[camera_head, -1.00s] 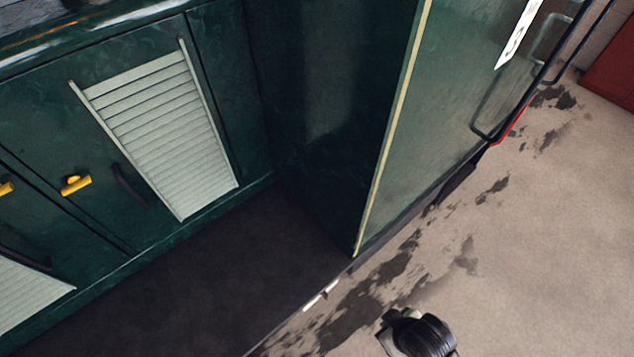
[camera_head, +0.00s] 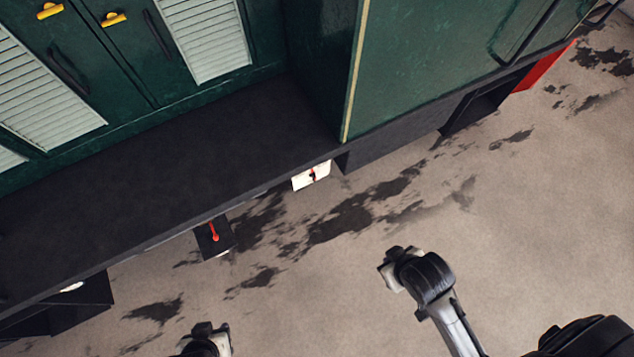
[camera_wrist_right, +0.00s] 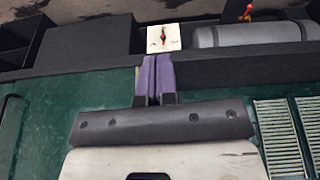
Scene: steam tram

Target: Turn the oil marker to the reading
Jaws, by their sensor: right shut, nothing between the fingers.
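The oil marker is a small red-and-black pointer (camera_head: 313,174) on a white plate (camera_head: 299,182) below the edge of the tram's dark running board. In the right wrist view the pointer (camera_wrist_right: 163,36) stands near the middle of the plate (camera_wrist_right: 153,45), its red part upward. My right gripper (camera_wrist_right: 156,60) is shut and empty; its purple fingers end at the plate's near edge, and I cannot tell whether they touch it. In the head view, part of my left gripper (camera_head: 205,340) shows at the bottom edge; its fingers are not clear.
The dark running board (camera_head: 180,170) overhangs the plate. A dark box with a red lever (camera_head: 213,232) hangs to its left. Green cabinet doors with yellow catches (camera_head: 113,19) and a projecting green panel (camera_head: 420,70) stand above. The stained floor (camera_head: 400,215) is open in front.

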